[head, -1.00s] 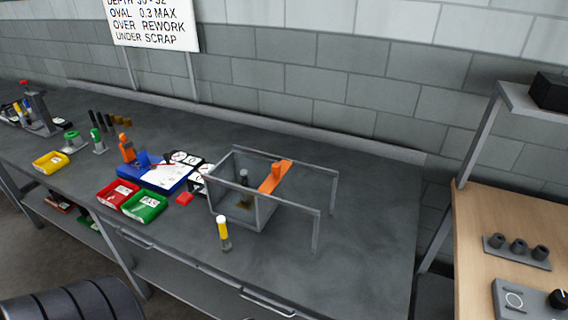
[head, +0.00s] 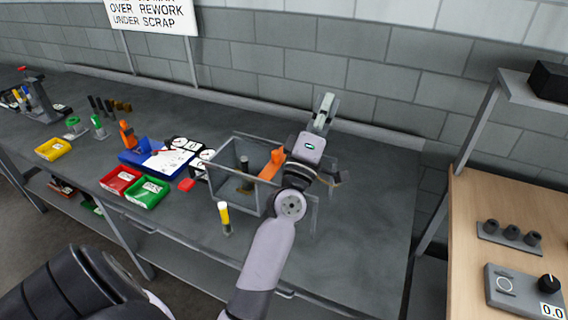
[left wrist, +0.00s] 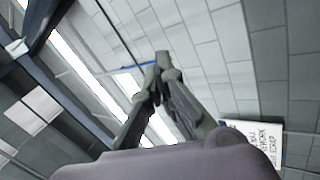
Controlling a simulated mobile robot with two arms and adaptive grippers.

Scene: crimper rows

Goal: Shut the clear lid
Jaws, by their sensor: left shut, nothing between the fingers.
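The clear box (head: 238,190) has a grey frame and stands on the bench in the head view. Grey rails on legs run on to the right of the box, partly hidden by my left arm. The clear lid's panel is too transparent to make out. My left gripper (head: 325,103) is shut and empty, raised beyond and to the right of the box, with no contact visible. In the left wrist view its fingertips (left wrist: 162,60) point up past the wall. My right gripper is out of view.
A yellow-capped vial (head: 224,216) stands in front of the box. The bench's right part (head: 379,210) is clear.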

